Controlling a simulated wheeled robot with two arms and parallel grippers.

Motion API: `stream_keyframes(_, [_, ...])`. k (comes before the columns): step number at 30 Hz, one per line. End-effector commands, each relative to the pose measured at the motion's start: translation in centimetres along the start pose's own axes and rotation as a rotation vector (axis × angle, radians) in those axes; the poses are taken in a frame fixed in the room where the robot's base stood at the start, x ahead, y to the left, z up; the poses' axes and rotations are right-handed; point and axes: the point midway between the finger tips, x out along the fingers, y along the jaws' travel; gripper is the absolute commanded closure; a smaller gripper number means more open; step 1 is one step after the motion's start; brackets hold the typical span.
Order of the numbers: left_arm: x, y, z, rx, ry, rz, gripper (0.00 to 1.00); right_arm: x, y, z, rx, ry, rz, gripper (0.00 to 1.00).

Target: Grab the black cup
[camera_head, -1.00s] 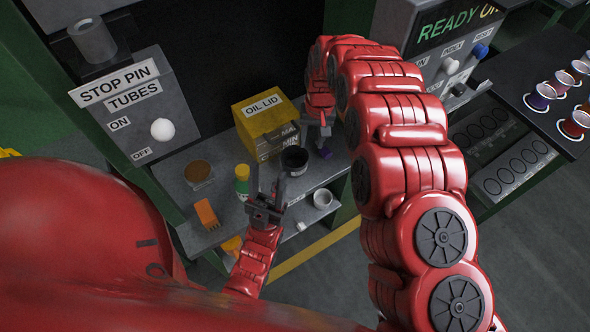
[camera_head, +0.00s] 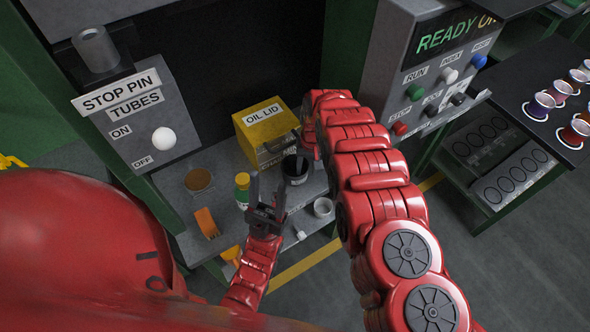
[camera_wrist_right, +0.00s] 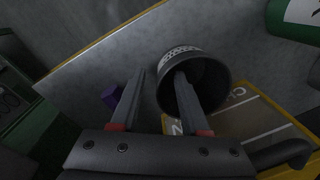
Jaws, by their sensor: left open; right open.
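The black cup (camera_head: 297,174) stands upright on the grey shelf, in front of the yellow oil lid box. In the right wrist view the cup (camera_wrist_right: 196,64) shows its open mouth. My right gripper (camera_wrist_right: 160,74) is open at the cup: one finger overlaps the cup's mouth and the other lies outside its wall. I cannot tell whether either finger touches it. In the head view my right arm mostly hides this gripper. My left gripper (camera_head: 267,188) is open and empty, in front of the shelf and left of the cup.
The oil lid box (camera_head: 266,128) stands behind the cup. A purple piece (camera_wrist_right: 111,96) lies beside the outer right finger. A control panel (camera_head: 430,80) stands right.

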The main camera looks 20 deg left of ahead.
Motion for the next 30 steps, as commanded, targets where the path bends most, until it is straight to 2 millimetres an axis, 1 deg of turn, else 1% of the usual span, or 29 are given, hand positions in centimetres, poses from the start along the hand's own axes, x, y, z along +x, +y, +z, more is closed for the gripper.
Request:
stream_keyframes(4, [-0.03, 0.00, 0.00, 0.000, 0.000, 0.000, 0.50, 0.00, -0.02, -0.02, 0.000, 0.001, 0.000, 0.54])
stream_keyframes(5, [-0.03, 0.00, 0.00, 0.000, 0.000, 0.000, 0.50, 0.00, -0.01, -0.02, 0.000, 0.001, 0.000, 0.56])
stream_keyframes(6, [-0.03, 0.00, 0.00, 0.000, 0.000, 0.000, 0.50, -0.01, -0.01, -0.03, 0.000, 0.001, 0.000, 0.63])
stream_keyframes(8, [-0.03, 0.00, 0.00, 0.000, 0.000, 0.000, 0.50, -0.01, -0.01, -0.03, 0.000, 0.001, 0.000, 0.74])
stream_keyframes(12, [-0.03, 0.00, 0.00, 0.000, 0.000, 0.000, 0.50, -0.01, 0.00, -0.04, 0.000, 0.001, 0.000, 0.99])
stream_keyframes(30, [-0.13, 0.01, 0.02, 0.000, 0.000, 0.000, 0.50, -0.28, 0.08, -0.19, 0.000, 0.001, 0.000, 1.00])
